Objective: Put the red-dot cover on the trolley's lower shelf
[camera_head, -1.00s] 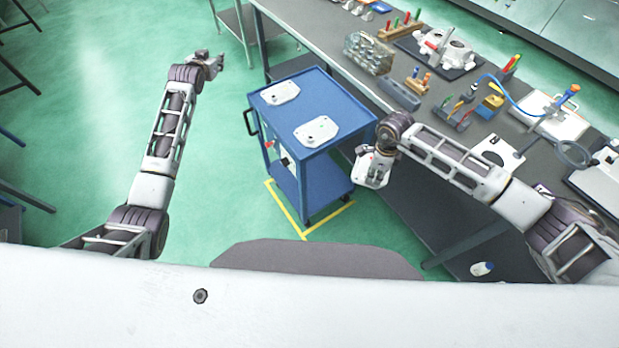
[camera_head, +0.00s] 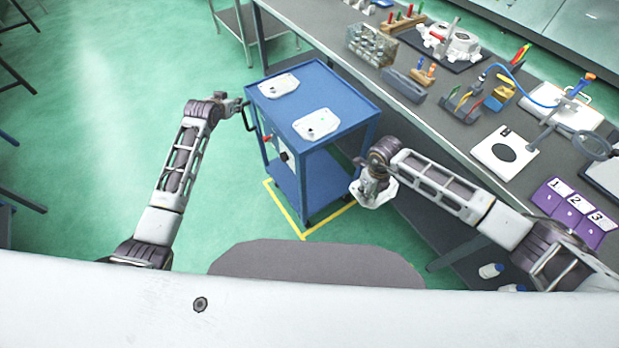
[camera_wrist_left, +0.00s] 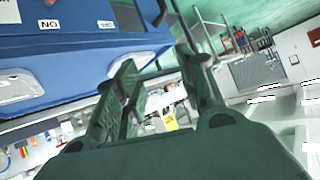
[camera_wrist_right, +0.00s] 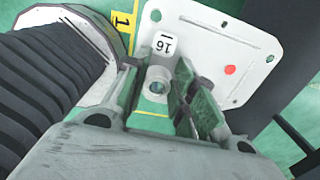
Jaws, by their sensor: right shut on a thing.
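My right gripper (camera_wrist_right: 185,95) is shut on a white cover (camera_wrist_right: 205,40) with a red dot and a "16" tag. In the head view, this cover (camera_head: 377,196) hangs in front of the workbench, right of the blue trolley (camera_head: 345,100) and apart from it. The trolley's lower shelf (camera_head: 318,192) shows partly, under the top. Two other white covers (camera_head: 279,86) (camera_head: 316,124) lie on the trolley's top. My left gripper (camera_head: 237,104) is beside the trolley's black handle (camera_head: 249,120); its fingers (camera_wrist_left: 158,95) are apart, with nothing clearly between them.
The grey workbench (camera_head: 440,135) stands right of the trolley, with tools, a casting (camera_head: 450,40) and purple numbered boxes (camera_head: 574,210). Yellow tape (camera_head: 285,212) marks the floor around the trolley. Open green floor (camera_head: 90,130) lies left.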

